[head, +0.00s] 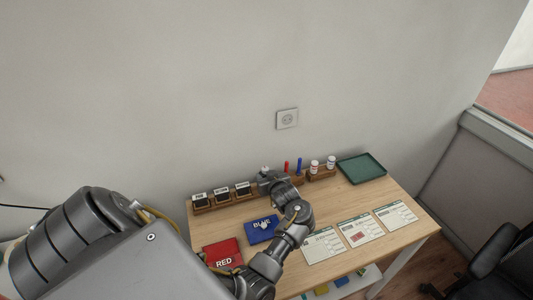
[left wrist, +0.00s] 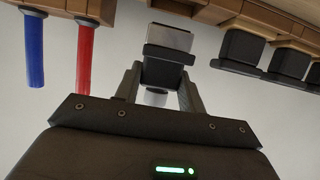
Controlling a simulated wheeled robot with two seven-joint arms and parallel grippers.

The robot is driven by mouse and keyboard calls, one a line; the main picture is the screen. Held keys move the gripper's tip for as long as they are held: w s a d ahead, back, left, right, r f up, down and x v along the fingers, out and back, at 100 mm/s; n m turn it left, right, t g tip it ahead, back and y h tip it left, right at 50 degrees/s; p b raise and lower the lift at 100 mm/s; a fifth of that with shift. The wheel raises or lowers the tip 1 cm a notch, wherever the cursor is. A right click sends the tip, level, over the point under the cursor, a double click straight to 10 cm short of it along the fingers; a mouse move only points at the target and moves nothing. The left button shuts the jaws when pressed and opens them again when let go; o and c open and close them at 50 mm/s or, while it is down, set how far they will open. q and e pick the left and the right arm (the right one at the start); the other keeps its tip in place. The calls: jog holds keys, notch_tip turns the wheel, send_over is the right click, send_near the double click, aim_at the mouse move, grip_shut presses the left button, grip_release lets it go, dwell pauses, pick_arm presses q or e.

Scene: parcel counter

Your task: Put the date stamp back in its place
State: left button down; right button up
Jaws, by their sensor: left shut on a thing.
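My left gripper (head: 266,178) is shut on a stamp (left wrist: 165,60) at the back of the wooden counter. In the left wrist view, the two fingers (left wrist: 158,88) grip the stamp's dark body; it has a grey block at one end and a pale part at the other. In the head view the gripper mostly hides it. A wooden stamp rack (head: 226,203) holds three dark stamps (head: 222,195) with white labels, left of the gripper. Whether the held stamp touches the rack, I cannot tell. My right gripper is not in view.
A red marker (head: 286,167) and a blue marker (head: 299,165) stand just right of the gripper. White bottles (head: 314,166) and a green tray (head: 362,168) are further right. A red pad (head: 223,252), a blue pad (head: 258,231) and paper forms (head: 361,231) lie in front.

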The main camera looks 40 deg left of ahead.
pick_arm(q)
jog(key=shift+f+b, duration=1)
jog(key=shift+f, duration=0.45)
jog(key=shift+f, duration=0.15)
jog(key=c, duration=1.1)
grip_release()
jog(key=shift+o, duration=0.2)
